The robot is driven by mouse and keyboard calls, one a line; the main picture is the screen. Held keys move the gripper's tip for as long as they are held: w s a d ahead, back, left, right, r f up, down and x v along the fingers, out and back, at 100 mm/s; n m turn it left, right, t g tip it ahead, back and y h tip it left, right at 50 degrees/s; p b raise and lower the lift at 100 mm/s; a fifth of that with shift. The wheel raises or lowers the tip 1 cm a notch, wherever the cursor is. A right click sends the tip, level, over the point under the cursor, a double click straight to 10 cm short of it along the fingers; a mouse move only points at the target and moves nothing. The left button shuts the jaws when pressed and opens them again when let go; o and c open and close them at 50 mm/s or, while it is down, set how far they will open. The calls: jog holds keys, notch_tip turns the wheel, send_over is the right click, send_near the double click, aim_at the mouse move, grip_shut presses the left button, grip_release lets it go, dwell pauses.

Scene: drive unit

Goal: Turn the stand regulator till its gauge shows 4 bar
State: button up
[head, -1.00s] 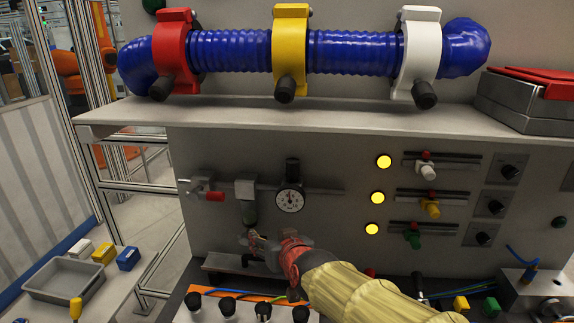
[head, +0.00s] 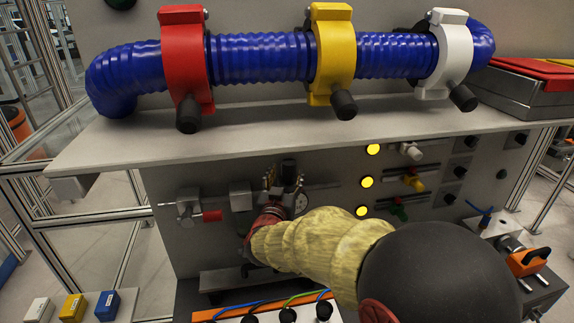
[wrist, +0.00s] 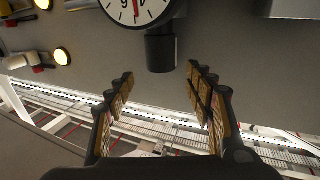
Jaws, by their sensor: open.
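The stand regulator's black knob (head: 289,167) stands above its gauge on the grey panel. In the wrist view, which is upside down, the knob (wrist: 160,50) hangs below the round white gauge (wrist: 136,10). The gauge is cut by the top edge; a red needle shows, but I cannot read its value surely. My gripper (wrist: 160,88) is open, with its two fingers apart and nothing between the tips. The knob lies just beyond the gap, apart from both fingers.
A shelf (head: 250,125) juts out above the regulator and carries a blue hose (head: 260,57) in red, yellow and white clamps. A red-handled valve (head: 211,216) is to the left. Lit yellow lamps (head: 367,182) and sliders (head: 412,180) are to the right.

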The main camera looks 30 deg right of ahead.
aim_at(288, 167)
jog(key=x, duration=0.5)
jog(key=shift+w+d, duration=0.1)
jog(key=shift+w, duration=0.25)
jog(key=shift+c, duration=1.3)
jog(key=c, duration=0.9)
jog(key=shift+b, duration=0.4)
